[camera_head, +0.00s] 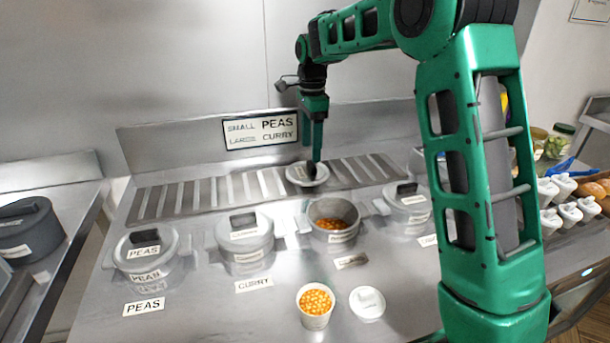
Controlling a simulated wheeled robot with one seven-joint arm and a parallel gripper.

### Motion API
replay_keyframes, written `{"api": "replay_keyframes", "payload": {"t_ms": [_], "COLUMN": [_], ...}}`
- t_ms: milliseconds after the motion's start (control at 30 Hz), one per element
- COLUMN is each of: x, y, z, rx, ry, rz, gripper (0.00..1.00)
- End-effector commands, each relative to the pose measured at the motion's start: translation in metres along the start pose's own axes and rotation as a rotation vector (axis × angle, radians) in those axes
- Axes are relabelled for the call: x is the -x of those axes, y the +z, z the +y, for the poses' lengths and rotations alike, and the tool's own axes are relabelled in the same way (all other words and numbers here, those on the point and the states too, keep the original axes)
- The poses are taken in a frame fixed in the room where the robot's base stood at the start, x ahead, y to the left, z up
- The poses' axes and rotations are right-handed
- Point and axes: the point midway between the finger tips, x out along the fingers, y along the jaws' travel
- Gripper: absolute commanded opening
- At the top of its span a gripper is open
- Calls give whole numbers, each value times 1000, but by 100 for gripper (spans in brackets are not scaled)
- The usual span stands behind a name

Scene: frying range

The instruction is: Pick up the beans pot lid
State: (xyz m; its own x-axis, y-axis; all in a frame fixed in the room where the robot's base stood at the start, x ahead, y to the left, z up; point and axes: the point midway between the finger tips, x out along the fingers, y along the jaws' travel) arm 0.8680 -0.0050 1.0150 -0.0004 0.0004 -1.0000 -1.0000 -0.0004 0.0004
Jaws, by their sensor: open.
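The round grey beans pot lid (297,180) lies on the slatted strip at the back of the counter, behind the open pot. Its dark handle points up. My gripper (314,156) points down right at the handle and is open. From this view I cannot tell whether the fingers straddle the handle or touch it. The open grey pot (320,241) has orange beans inside, and its label is too small to read.
Lidded pots marked peas (146,262) and curry (246,250) stand left of the open pot; another lidded pot (405,212) stands right. White bottles (569,214) are far right.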

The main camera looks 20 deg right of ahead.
Motion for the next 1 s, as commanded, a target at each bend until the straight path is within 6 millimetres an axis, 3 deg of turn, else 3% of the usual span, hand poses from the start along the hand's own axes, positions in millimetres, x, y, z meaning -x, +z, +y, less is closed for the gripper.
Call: {"api": "replay_keyframes", "payload": {"t_ms": [400, 700, 767, 900, 1000], "x": [-48, -52, -52, -52, -52], "y": [2, 3, 3, 3, 3], "z": [6, 5, 5, 5, 5], "rx": [0, 1, 1, 0, 0], "ry": [2, 0, 0, 1, 0], "rz": [1, 0, 0, 0, 0], "gripper": [67, 67, 55, 22, 21]}}
